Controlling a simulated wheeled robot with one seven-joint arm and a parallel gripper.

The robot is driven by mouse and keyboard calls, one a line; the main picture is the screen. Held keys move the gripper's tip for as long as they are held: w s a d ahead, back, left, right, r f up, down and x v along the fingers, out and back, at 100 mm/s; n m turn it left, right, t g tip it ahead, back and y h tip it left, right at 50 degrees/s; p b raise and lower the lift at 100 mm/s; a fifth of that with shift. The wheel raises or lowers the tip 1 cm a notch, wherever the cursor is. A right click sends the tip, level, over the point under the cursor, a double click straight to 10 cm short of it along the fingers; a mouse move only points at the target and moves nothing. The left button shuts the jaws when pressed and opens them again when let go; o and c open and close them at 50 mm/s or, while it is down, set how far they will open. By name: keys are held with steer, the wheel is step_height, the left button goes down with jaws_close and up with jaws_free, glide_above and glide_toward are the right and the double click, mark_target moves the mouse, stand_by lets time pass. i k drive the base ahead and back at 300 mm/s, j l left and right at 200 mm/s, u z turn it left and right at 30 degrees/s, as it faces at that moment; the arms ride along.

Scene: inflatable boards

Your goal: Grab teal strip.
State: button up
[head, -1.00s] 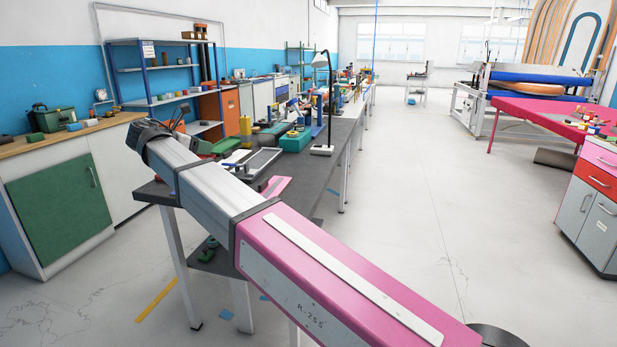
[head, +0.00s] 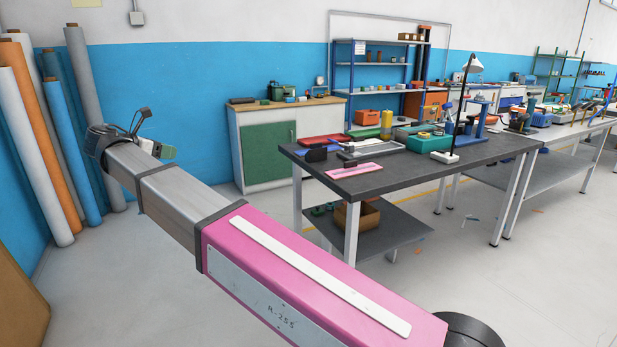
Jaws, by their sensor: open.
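I cannot pick out a teal strip for certain in the head view. A teal box-like case (head: 428,143) sits on the dark workbench (head: 375,183). A flat green piece lies behind it, too small to identify. My gripper (head: 150,138) shows small at the far end of my pink and grey arm, at left, in front of the blue wall. It is open and well apart from the bench. Its fingers are partly hidden by the wrist and small in view.
A pink piece (head: 354,171), a grey tray (head: 371,150) and a lamp (head: 464,105) stand on the bench. A green-doored cabinet (head: 268,152) is behind. Several rolls (head: 62,140) lean at left.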

mark_target(415, 126)
steer(key=i+l+u, duration=0.15)
steer(key=l+u, duration=0.3)
steer(key=l, duration=0.65)
steer(key=l+u, duration=0.4)
steer(key=l, duration=0.75)
steer(key=l+u, duration=0.25)
steer(key=l, duration=0.15)
steer(key=k+l+u, duration=0.1)
steer(key=l+u, duration=0.2)
steer(key=l, duration=0.15)
steer(key=k+l+u, duration=0.1)
steer(key=l+u, duration=0.15)
steer(key=l, duration=0.15)
steer(key=k+l+u, duration=0.1)
steer(key=l+u, duration=0.85)
steer(key=l+z, duration=0.15)
steer(key=z, duration=0.15)
steer(key=i+l+z, duration=0.1)
steer(key=z, duration=0.75)
steer(key=i+z, duration=0.1)
steer(key=z, duration=0.85)
steer(key=i+z, duration=0.1)
steer(key=z, duration=0.85)
steer(key=i+j+z, duration=0.1)
steer(key=z, duration=0.35)
